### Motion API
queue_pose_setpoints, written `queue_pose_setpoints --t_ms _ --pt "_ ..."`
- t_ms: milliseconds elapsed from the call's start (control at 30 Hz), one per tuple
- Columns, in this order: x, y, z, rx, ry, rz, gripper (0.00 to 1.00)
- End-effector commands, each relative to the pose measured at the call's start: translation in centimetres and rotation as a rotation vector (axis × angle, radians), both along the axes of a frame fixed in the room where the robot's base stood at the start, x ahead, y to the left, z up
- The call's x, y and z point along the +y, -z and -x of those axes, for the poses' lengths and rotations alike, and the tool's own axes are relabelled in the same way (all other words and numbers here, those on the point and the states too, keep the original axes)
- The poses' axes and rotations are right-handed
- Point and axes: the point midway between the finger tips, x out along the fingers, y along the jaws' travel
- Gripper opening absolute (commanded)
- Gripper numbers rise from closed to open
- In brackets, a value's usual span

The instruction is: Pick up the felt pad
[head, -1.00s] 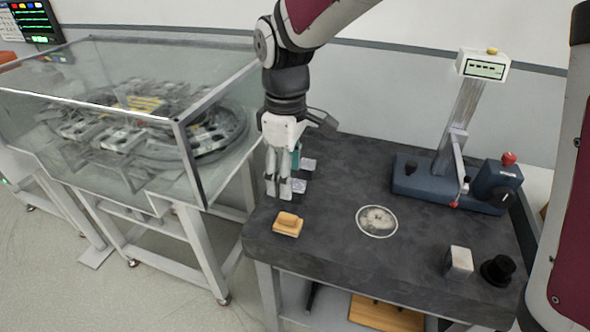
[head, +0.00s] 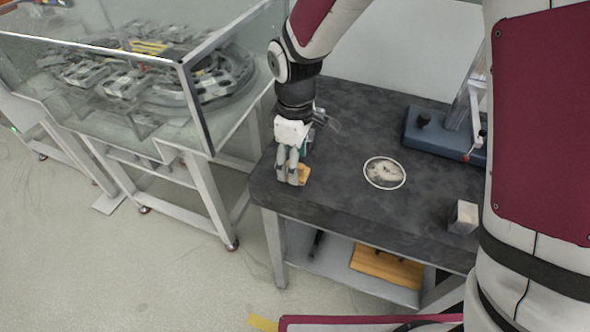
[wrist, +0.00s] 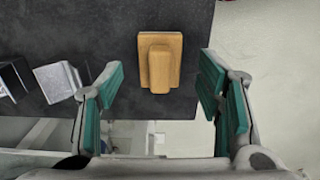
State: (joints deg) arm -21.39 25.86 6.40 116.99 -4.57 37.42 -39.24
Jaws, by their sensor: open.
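The felt pad, as I take it, is a tan block with a raised grip (wrist: 160,62). It lies on the dark table top near the front left corner. In the head view the pad (head: 304,174) shows partly behind my fingers. My gripper (head: 290,176) points down just over it. In the wrist view my gripper (wrist: 160,95) is open, with its green-padded fingers apart on the left and right. The pad sits between them but further up the picture, and no finger visibly touches it.
Metal blocks (wrist: 58,80) lie left of the pad in the wrist view. A round dish (head: 384,173), a pale block (head: 463,217) and a blue-based stand (head: 440,135) are further right on the table (head: 340,205). A glass-walled ring track (head: 150,75) stands left.

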Motion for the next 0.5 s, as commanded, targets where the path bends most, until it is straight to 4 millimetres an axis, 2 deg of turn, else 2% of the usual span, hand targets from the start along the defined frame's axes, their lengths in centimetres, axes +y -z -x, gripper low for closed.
queue_pose_setpoints --t_ms 133,400,433,500 --pt "0.0 1.6 0.0 0.001 0.0 0.0 0.6" --pt "0.0 2.0 0.0 0.0 0.0 -0.001 0.6" --pt "0.0 1.9 0.0 0.0 0.0 -0.001 0.58" --pt "0.0 1.9 0.0 0.0 0.0 -0.001 0.42"
